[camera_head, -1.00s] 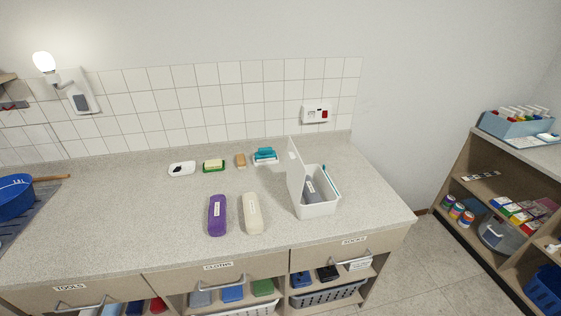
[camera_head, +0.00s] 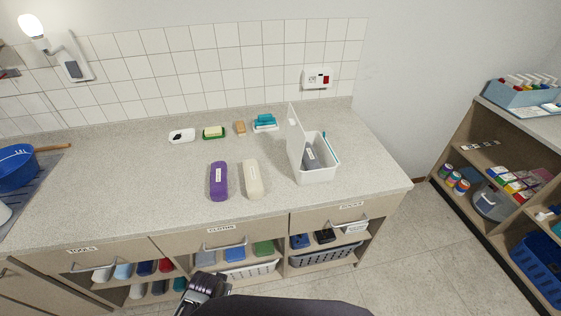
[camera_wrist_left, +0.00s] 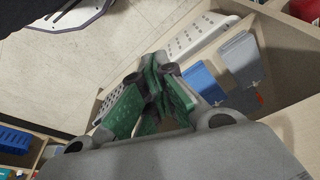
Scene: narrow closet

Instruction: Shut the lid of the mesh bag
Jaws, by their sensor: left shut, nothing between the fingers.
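I cannot pick out a mesh bag for certain. A white open-topped box (camera_head: 318,172) stands on the counter at the right. Its flat white lid (camera_head: 296,136) stands upright along the box's left side, so the box is open. A dark grey item (camera_head: 311,156) shows inside. My left gripper (camera_head: 198,292) is at the bottom of the head view, in front of the shelves below the counter, well away from the box. My right gripper is not in view.
A purple case (camera_head: 219,182) and a cream case (camera_head: 252,179) lie left of the box. Soap dishes, a brush and a teal item (camera_head: 265,121) line the back. Drawer handles (camera_head: 225,246) stick out of the counter front. A shelf (camera_head: 462,150) stands right.

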